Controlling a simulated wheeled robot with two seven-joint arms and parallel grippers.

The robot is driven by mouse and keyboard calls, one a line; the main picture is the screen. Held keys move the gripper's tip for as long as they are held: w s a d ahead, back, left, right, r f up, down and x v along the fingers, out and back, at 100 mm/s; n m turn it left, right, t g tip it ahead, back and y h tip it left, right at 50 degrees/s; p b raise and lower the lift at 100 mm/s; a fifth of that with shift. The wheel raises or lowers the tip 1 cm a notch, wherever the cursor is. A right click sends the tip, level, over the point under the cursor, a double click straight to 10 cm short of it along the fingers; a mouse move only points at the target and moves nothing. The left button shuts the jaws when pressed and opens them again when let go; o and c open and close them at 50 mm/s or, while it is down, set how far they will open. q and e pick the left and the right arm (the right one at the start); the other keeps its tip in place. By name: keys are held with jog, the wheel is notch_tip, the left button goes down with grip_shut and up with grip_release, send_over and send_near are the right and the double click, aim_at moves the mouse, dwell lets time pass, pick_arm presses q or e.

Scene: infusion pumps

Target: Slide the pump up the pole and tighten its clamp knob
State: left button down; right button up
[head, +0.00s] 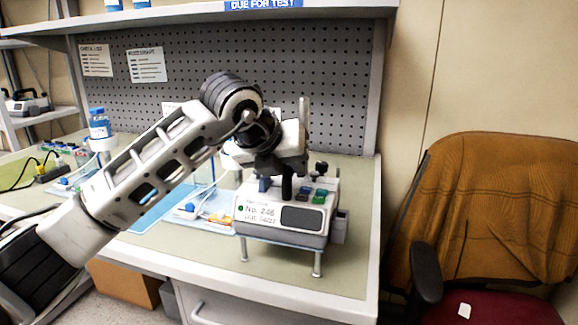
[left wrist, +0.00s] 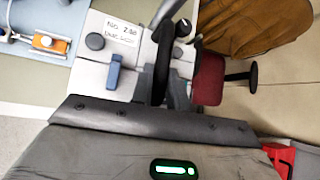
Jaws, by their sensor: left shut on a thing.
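The pump (head: 285,235), a white box with a label "No. 246" and a dark screen, stands over the bench on thin metal legs. A grey upright pole (head: 304,108) rises behind it. My left gripper (head: 287,176) is over the pump's top, shut on its black handle (head: 287,190). In the left wrist view the gripper (left wrist: 165,95) closes around the handle (left wrist: 163,50), with the pump's top (left wrist: 125,60) beyond it. A black knob (head: 321,167) stands at the pump's right rear. Whether it is the clamp knob, I cannot tell. My gripper and wrist hide part of the top.
A pegboard backs the bench (head: 345,270), with a shelf above. A blue tray (head: 165,205) with small items lies left of the pump. A blue-capped bottle (head: 99,124) stands farther left. An orange-draped chair (head: 490,210) is to the right. The bench right of the pump is clear.

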pick_arm(q)
jog(key=shift+r, duration=0.1)
